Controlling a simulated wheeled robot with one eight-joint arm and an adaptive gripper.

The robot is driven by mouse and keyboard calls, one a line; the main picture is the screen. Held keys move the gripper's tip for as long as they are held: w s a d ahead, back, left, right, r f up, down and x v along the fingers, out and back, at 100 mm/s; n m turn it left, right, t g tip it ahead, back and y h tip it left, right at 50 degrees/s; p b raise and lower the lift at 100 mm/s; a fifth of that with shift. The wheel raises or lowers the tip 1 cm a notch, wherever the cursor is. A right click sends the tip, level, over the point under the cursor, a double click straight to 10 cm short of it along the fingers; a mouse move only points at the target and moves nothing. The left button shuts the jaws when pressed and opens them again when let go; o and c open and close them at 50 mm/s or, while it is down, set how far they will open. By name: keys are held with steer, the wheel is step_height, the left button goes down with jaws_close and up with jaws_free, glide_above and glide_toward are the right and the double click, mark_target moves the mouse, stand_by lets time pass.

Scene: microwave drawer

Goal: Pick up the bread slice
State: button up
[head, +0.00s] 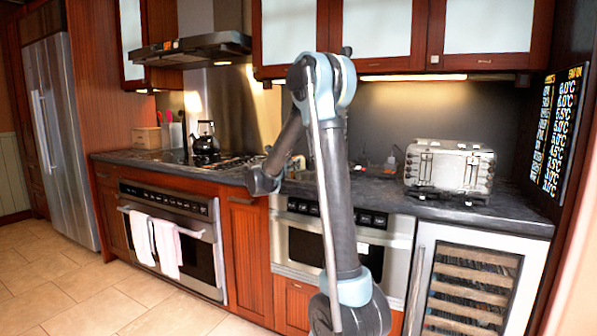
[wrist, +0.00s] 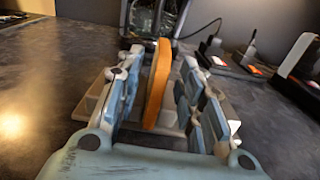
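In the wrist view the bread slice (wrist: 158,85) stands on edge, its orange-brown edge toward the camera. My gripper (wrist: 161,68) has one finger on each side of the slice. The fingers are apart, and a narrow gap shows between the slice and each finger, so I see no firm contact. The slice's lower part and whatever holds it upright are partly hidden by my gripper. In the head view my arm blocks the middle of the counter, and I cannot make out the slice or the fingers there.
A beige flat piece (wrist: 90,100) lies under the left finger. A dark-framed appliance (wrist: 150,18) stands just beyond the slice. Dark sockets and a cable (wrist: 240,65) are at the right. The dark counter (wrist: 40,75) is clear at left. A silver toaster (head: 450,165) stands at right.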

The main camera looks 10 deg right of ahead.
mark_target(304, 160)
steer(key=shift+x, duration=2.85)
steer(key=shift+c, duration=0.6)
steer(key=shift+s+f, duration=0.1)
jaws_close()
